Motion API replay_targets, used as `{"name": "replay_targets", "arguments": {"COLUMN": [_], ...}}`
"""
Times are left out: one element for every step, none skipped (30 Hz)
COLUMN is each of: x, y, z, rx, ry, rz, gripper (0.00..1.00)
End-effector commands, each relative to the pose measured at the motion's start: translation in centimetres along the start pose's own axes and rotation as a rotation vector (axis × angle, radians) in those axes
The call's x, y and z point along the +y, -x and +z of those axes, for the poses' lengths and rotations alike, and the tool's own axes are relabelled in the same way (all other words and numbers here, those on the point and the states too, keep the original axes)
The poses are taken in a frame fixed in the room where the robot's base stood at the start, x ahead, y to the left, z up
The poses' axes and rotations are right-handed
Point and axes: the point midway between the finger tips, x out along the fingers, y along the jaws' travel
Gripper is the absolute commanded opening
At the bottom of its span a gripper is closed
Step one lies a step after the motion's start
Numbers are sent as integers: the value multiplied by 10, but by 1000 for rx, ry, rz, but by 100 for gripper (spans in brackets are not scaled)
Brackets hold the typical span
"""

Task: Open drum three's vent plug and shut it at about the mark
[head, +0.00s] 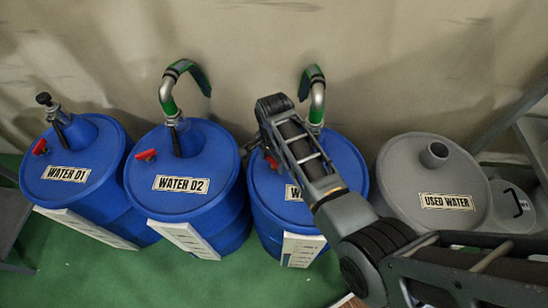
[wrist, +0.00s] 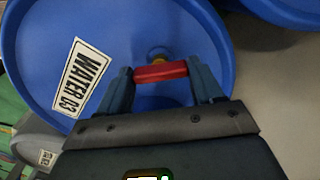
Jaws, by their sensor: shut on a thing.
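Drum three is a blue drum (head: 345,175) in the head view, third from the left, with my arm across its top. Its label "WATER 03" (wrist: 83,78) shows in the wrist view on the blue lid (wrist: 125,35). The red vent plug (wrist: 161,72) sits on a brass fitting (wrist: 158,53) on that lid. My gripper (wrist: 160,73) is shut on the red plug, one finger at each end.
Blue drums "WATER 01" (head: 75,190) and "WATER 02" (head: 185,195) stand to the left with red plugs. A grey "USED WATER" drum (head: 450,180) stands to the right. A wall (head: 400,60) is behind.

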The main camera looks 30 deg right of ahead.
Motion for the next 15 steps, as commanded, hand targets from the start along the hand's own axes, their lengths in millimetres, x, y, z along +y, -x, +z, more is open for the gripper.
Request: {"name": "replay_targets", "arguments": {"x": [0, 0, 0, 0, 0, 0, 0, 0, 0, 0, 0, 0, 0, 0, 0], "y": [2, 2, 2, 2, 3, 3, 3, 3, 3, 3, 3, 3, 3, 3, 3], "z": [0, 0, 0, 0, 0, 0, 0, 0, 0, 0, 0, 0, 0, 0, 0], "rx": [0, 0, 0, -1, -1, -1, 0, 0, -1, -1, -1, -1, -1, 0, 0], "ry": [-25, -45, -73, -96, -119, -154, -180, -208, -246, -275, -304, -342, -371, -399, -436], "rz": [0, 1, 1, 2, 2, 1, 1, 1, 1, 1, 1, 1, 1, 1, 1], "gripper": [35, 35, 35, 35, 35, 35, 35, 35, 35, 35, 35, 35, 35, 35, 35]}}
